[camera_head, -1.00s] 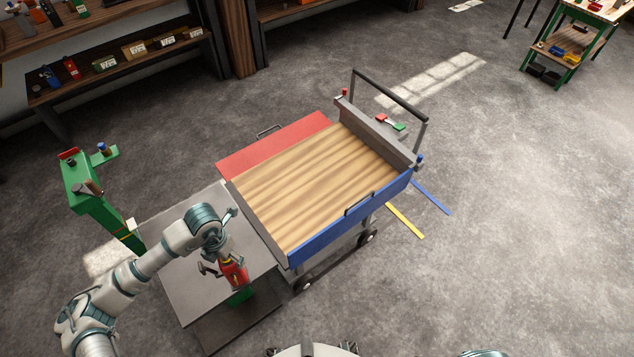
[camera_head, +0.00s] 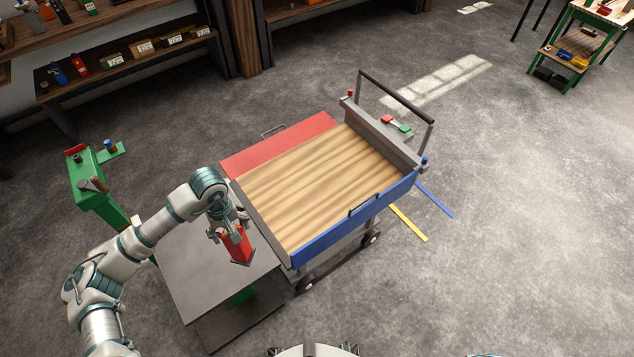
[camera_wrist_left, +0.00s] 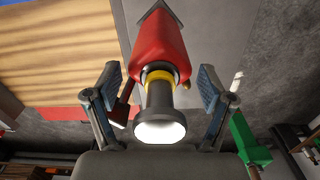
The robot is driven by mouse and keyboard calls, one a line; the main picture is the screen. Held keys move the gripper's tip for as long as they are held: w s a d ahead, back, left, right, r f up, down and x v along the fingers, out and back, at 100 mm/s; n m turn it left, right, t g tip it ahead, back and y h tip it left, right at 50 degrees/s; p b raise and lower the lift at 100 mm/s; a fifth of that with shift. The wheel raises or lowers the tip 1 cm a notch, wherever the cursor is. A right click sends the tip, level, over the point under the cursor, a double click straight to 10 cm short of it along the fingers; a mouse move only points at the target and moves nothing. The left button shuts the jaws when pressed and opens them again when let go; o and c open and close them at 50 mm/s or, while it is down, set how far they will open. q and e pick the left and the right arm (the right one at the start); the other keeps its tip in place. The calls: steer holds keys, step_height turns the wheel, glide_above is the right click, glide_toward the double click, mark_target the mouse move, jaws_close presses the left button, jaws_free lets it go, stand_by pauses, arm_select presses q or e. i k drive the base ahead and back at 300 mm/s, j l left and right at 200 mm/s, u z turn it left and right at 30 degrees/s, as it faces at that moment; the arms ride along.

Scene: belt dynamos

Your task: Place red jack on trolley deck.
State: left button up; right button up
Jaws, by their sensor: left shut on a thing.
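The red jack (camera_head: 240,248) has a dark pointed end, a yellow ring and a dark neck with a pale round cap. My left gripper (camera_head: 229,231) is shut on it and holds it over the grey table, just left of the trolley. In the left wrist view, the jack (camera_wrist_left: 160,52) is between the two blue-padded fingers of the gripper (camera_wrist_left: 160,90). The trolley deck (camera_head: 320,185) is bare wooden planks, and its corner shows in the wrist view (camera_wrist_left: 60,50). My right gripper is not in view.
The trolley has a blue side panel (camera_head: 355,222), a red panel (camera_head: 280,143) and a grey end wall with a dark handle (camera_head: 398,97). The grey table (camera_head: 195,285) stands beside it. A green stand (camera_head: 92,190) is at left. Shelves (camera_head: 130,60) line the back.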

mark_target(324, 188)
steer(key=i+l+z, duration=0.3)
steer(key=i+l, duration=0.2)
steer(key=i+l+z, duration=0.3)
steer(key=i+l, duration=0.2)
